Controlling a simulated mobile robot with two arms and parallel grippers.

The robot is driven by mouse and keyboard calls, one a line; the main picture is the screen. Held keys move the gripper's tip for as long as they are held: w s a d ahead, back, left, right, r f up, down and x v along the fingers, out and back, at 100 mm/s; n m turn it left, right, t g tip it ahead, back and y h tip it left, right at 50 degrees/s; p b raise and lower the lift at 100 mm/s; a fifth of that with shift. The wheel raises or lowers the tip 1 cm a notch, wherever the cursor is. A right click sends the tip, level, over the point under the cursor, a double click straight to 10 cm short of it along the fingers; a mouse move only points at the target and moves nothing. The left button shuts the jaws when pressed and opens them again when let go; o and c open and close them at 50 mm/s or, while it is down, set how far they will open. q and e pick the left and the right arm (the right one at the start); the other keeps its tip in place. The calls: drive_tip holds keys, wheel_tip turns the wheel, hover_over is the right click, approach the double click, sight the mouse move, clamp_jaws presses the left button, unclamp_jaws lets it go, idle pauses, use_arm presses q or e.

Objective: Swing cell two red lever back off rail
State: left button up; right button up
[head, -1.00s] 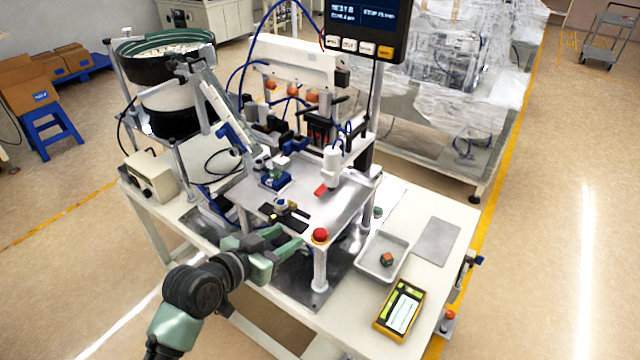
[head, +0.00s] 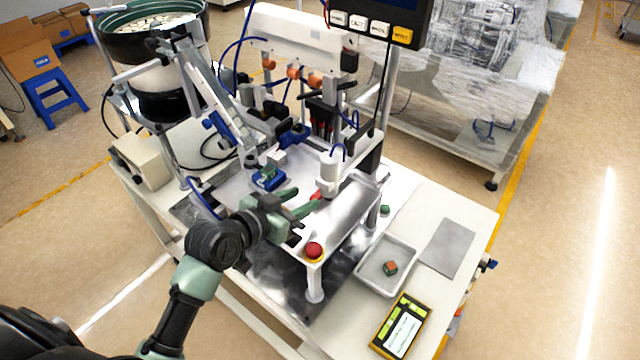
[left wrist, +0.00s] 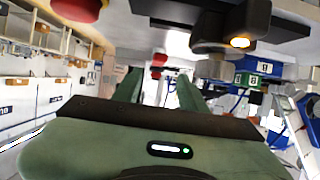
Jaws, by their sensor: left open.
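The red lever (head: 316,194) shows as a small red piece beside the foot of the white upright cylinder (head: 329,174) on the metal plate. My left gripper (head: 305,201) is over the plate, with its green fingers pointing at the lever. Its fingers partly cover the lever in the head view. In the left wrist view the gripper (left wrist: 159,76) is open, and red parts (left wrist: 158,62) show between and beyond its fingertips. I cannot tell whether a finger touches the lever. The rail is not clearly made out. My right gripper is not in view.
A red button (head: 314,250) stands at the plate's near corner, close to my left gripper. A blue fixture (head: 268,178) sits left of the fingers. A white tray (head: 404,252) with a small part and a yellow device (head: 401,325) lie at the right.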

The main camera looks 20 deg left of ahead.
sight(317, 195)
use_arm(q)
drive_tip(key=p+x, duration=0.1)
drive_tip(key=x, duration=0.2)
drive_tip(key=shift+w+d+r, duration=0.15)
drive_tip(key=shift+w+d, duration=0.05)
drive_tip(key=shift+d, duration=0.05)
drive_tip(key=shift+p+x, duration=0.35)
drive_tip(key=shift+x, duration=0.8)
drive_tip(key=shift+w+f, duration=0.25)
drive_tip(key=shift+f, duration=0.1)
clamp_jaws()
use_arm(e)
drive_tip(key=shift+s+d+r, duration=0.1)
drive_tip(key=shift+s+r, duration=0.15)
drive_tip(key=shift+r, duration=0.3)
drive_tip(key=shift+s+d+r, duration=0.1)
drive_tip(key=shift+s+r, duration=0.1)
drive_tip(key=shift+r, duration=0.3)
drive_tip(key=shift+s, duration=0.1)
